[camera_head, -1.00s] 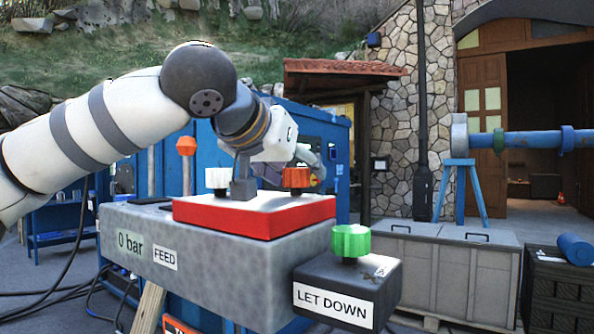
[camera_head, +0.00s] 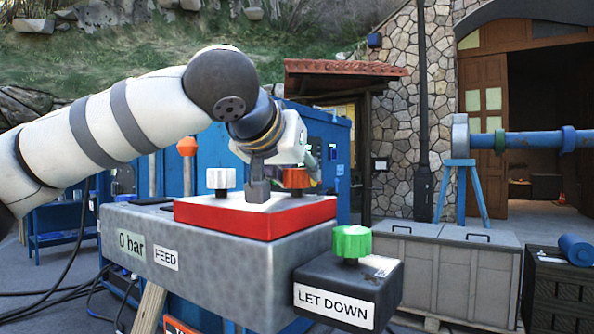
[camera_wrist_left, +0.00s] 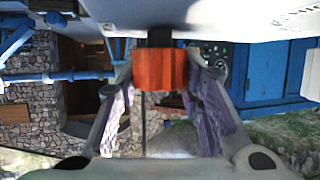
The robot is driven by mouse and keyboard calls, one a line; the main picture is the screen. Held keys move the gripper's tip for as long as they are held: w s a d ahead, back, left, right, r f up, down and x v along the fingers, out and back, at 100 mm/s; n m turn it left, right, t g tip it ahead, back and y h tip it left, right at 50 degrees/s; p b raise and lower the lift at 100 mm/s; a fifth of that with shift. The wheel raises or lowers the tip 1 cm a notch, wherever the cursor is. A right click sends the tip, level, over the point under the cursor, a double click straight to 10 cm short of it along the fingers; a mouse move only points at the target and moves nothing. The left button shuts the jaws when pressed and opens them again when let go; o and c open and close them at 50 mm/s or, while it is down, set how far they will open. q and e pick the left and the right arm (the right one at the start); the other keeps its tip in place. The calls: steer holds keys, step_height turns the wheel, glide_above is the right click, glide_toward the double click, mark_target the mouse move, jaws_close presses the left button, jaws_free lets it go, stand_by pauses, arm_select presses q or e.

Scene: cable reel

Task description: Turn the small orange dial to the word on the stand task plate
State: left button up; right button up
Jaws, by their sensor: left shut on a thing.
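The small orange dial (camera_head: 296,178) stands on the right part of the red block's pale top (camera_head: 255,222). My left gripper (camera_head: 302,160) comes down over it from the left, and the hand partly hides the dial. In the left wrist view the dial (camera_wrist_left: 160,70) sits between the two purple-padded fingers, which are shut on it. The dial's pointer and any words around it are hidden. An orange-edged plate (camera_head: 179,326) low on the stand is cut off by the frame, and its word cannot be read. My right gripper is not in view.
A white knob (camera_head: 221,180) stands left of the orange dial, close to my wrist. A green knob (camera_head: 351,243) tops the "LET DOWN" box (camera_head: 340,292) at front right. The grey stand (camera_head: 210,276) carries "0 bar" and "FEED" labels. Grey cabinets (camera_head: 446,270) stand behind, right.

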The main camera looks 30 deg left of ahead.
arm_select(q)
steer(key=n+g+y, duration=0.1)
steer(key=n+y, duration=0.3)
steer(key=shift+y, duration=0.3)
steer(key=shift+n+g+y, duration=1.5)
steer(key=shift+n+y, duration=0.3)
steer(key=shift+n, duration=0.1)
steer(key=o, duration=1.2)
steer(key=v, duration=1.2)
steer(key=shift+w+d, duration=0.1)
steer(key=shift+w, duration=0.05)
